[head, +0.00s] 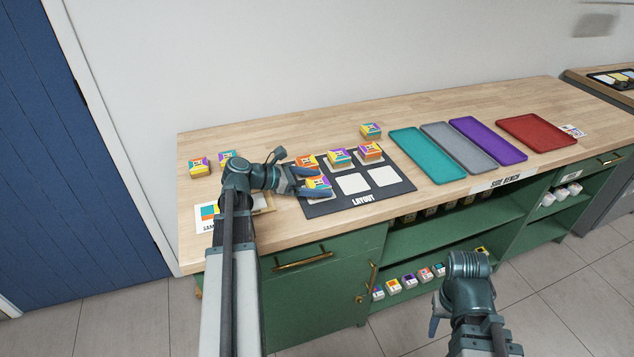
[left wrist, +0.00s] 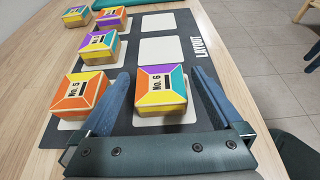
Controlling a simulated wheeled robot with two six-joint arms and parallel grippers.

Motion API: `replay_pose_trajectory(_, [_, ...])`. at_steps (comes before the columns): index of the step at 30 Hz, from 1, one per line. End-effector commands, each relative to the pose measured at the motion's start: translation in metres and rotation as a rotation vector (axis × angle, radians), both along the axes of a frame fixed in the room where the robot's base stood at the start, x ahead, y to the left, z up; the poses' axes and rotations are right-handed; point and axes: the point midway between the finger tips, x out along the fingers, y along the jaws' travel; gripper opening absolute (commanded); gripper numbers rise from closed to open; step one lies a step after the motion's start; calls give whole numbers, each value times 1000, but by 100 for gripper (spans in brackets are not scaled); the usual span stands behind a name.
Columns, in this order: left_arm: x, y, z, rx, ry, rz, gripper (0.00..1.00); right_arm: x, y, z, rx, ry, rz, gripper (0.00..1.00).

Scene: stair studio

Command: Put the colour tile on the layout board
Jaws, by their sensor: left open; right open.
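The dark layout board (head: 405,187) lies on the bench with two rows of white squares. A tile marked No. 6 (left wrist: 162,85), purple, teal, orange and yellow, rests on a near-row square at the board's left end; it also shows in the head view (head: 318,183). My left gripper (head: 313,180) is open, its fingers on either side of this tile, with gaps visible in the left wrist view (left wrist: 162,76). Tile No. 5 (left wrist: 80,92) and two more tiles (head: 340,156) (head: 370,151) fill the far row. My right gripper (head: 436,314) is open and empty, low before the bench.
One tile (head: 370,130) sits behind the board; two more (head: 199,166) (head: 227,157) stand at the bench's left. Teal (head: 425,155), grey (head: 458,150), purple (head: 488,140) and red (head: 537,133) trays lie to the right. Two near-row squares (head: 353,183) (head: 383,176) are bare.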

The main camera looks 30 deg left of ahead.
Motion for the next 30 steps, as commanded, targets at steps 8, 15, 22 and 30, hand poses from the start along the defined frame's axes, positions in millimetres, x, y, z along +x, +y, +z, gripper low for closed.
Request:
replay_pose_trajectory(8, [-39,35,26,0,0,5,100,0,0,26,0,0,0,50])
replay_pose_trajectory(15, [-68,59,40,0,0,3,100,0,0,40,0,0,0,50])
replay_pose_trajectory(22, [-81,70,45,0,0,2,100,0,0,45,0,0,0,50])
replay_pose_trajectory(30, [-83,71,45,0,0,1,100,0,0,45,0,0,0,50])
